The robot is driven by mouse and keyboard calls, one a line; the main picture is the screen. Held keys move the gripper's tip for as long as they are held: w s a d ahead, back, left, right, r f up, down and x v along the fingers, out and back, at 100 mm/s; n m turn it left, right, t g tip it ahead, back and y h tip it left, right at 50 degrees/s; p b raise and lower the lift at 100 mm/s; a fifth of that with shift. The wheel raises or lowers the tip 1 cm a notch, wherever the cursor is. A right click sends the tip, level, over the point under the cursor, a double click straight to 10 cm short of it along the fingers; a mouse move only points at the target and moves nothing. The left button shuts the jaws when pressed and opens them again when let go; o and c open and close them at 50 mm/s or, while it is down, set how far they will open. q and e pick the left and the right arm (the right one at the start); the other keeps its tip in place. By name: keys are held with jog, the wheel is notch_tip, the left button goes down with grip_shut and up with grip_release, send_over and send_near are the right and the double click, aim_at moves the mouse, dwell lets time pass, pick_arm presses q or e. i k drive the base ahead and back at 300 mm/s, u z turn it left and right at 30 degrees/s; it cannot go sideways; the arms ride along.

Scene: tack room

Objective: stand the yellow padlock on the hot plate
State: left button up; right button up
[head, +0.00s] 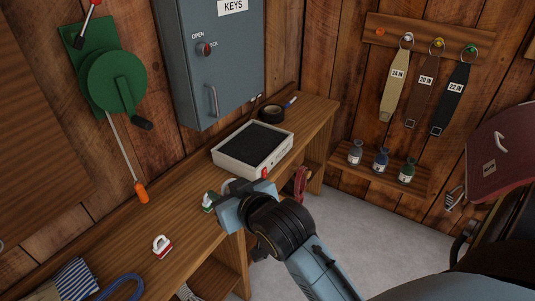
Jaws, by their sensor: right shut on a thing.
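The hot plate (226,161) is a pale box with a dark top and a small red part on its front; it sits on the wooden bench. Its top looks bare. My right gripper (227,190) is over the bench just in front of the hot plate, shut on a mostly hidden thing. A pale bit shows at its fingers, but I see no yellow, so I cannot tell whether this is the yellow padlock. A green padlock-like piece (208,203) shows at the gripper's left; I cannot tell if they touch. My left gripper is not in view.
A red-and-white padlock (162,246) stands on the bench (190,229) nearer me. Black tape (271,113) lies behind the hot plate. A grey key cabinet (222,60) and a green crank (115,80) are on the wall. Striped cloth (70,281) and a blue loop (121,286) lie at lower left.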

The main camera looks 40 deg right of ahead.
aim_at(257, 143)
jog(key=k, duration=0.1)
jog(key=z, duration=2.3)
jog(key=i, duration=1.75)
jog(key=u, duration=2.9)
